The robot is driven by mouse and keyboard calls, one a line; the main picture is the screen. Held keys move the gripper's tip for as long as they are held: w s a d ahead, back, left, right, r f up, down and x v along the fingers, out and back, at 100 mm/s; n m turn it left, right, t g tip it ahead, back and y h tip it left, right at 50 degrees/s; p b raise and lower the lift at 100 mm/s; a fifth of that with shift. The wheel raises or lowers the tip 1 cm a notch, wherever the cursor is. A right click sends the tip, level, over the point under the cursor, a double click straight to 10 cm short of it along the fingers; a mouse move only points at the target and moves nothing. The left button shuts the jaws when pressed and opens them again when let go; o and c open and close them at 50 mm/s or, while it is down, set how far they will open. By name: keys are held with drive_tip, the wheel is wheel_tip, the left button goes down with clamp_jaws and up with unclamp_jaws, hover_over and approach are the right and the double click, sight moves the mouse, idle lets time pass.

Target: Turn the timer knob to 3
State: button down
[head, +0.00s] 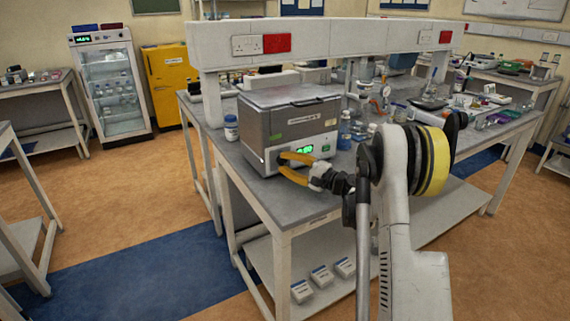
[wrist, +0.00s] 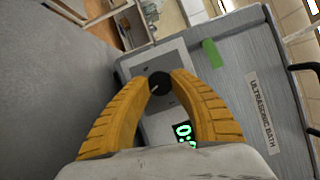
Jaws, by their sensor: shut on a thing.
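The timer knob (wrist: 160,84) is a small black round knob with a light pointer line, on the front panel of the grey ultrasonic bath (wrist: 258,110). The bath also shows in the head view (head: 300,112) on the bench. My gripper (wrist: 161,80) has its yellow fingers shut on the knob, one on each side.
A shelf rail (head: 315,42) runs above the bench.

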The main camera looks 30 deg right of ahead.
drive_tip(key=shift+a+m, duration=0.1)
drive_tip(key=shift+m, duration=0.2)
idle(0.4)
drive_tip(key=c, duration=1.1)
unclamp_jaws()
drive_tip(key=shift+a, duration=0.1)
drive_tip(key=shift+s+d, duration=0.35)
drive_tip(key=v, duration=1.1)
drive_tip(key=shift+s+f, duration=0.1)
drive_tip(key=shift+a, duration=0.1)
